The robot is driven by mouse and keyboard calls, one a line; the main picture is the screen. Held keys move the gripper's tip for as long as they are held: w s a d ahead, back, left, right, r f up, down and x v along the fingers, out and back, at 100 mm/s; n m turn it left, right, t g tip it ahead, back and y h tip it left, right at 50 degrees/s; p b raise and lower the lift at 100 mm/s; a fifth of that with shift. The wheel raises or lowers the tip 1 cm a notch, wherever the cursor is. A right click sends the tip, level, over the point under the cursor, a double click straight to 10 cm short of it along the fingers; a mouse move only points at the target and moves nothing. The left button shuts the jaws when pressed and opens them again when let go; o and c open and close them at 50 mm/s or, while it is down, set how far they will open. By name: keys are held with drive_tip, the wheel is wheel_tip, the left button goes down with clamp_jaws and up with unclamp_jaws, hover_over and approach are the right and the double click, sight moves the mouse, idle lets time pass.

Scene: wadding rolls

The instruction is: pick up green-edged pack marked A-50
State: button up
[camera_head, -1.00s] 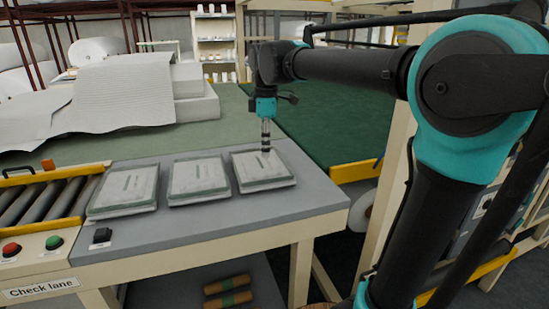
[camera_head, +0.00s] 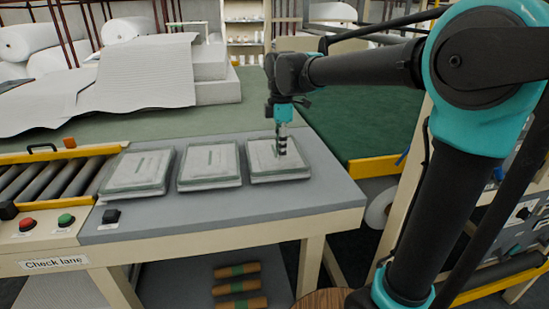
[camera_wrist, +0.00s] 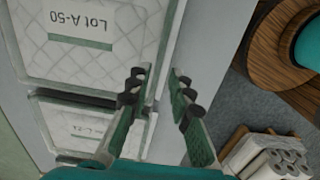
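A flat pack marked "Lot A-50" (camera_wrist: 78,38) fills the upper left of the wrist view, with a quilted pale top and a grey-green edge. By its position it appears to be the rightmost of three packs in the head view (camera_head: 262,160), where its label is unreadable. My gripper (camera_wrist: 160,82) is open and empty, its fingers apart over the pack's edge area in the wrist view. In the head view my gripper (camera_head: 282,152) points down over the rightmost pack; contact cannot be told.
The middle pack (camera_head: 209,164) and left pack (camera_head: 137,172) lie beside it on the grey table (camera_head: 210,210). A roller lane (camera_head: 45,180) is at left. A wooden round top (camera_wrist: 285,55) and a box of white rolls (camera_wrist: 268,160) sit below the table edge.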

sight(281, 165)
drive_tip(key=shift+d+f, duration=0.15)
drive_tip(key=shift+f, duration=3.05)
drive_tip(key=shift+c, duration=0.5)
clamp_jaws()
